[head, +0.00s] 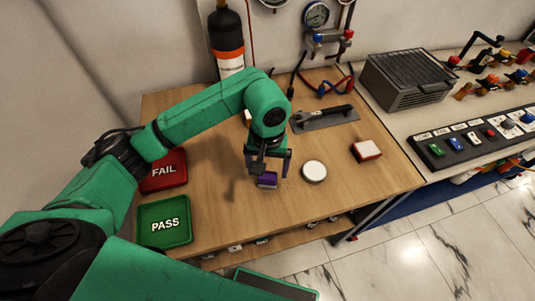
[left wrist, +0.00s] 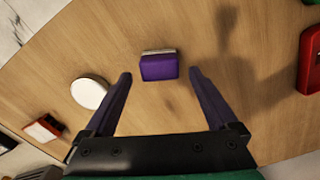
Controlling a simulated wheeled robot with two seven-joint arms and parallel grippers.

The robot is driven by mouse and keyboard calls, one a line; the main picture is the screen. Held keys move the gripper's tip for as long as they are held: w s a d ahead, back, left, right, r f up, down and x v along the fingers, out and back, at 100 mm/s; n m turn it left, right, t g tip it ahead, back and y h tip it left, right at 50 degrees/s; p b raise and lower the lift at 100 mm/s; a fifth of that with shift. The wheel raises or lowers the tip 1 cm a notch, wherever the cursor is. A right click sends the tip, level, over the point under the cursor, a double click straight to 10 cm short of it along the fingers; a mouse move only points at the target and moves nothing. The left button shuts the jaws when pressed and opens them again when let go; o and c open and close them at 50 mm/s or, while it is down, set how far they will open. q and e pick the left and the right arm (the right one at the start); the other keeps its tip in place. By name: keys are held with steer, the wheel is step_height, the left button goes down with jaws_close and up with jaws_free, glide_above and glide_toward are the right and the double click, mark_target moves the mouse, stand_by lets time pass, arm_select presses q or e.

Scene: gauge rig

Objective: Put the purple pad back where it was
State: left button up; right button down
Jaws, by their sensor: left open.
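The purple pad (head: 267,180) is a small block with a pale strip along one side. It appears to rest on the wooden table (head: 222,226). In the left wrist view the purple pad (left wrist: 159,66) lies just beyond and between the fingertips, apart from both. My left gripper (head: 270,165) is open and empty above the pad, pointing down; its dark fingers also show in the left wrist view (left wrist: 160,75). My right gripper is in neither view.
A white round disc (head: 314,171) and a red-and-white block (head: 366,150) stand right of the pad. Green PASS (head: 164,222) and red FAIL (head: 164,172) trays lie left. A dark plate with a tool (head: 324,118) is behind. The table front is clear.

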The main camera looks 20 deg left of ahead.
mark_target(268, 173)
arm_select(q)
step_height(268, 173, up, 10)
steer(key=b, duration=0.1)
steer(key=shift+f, duration=0.2)
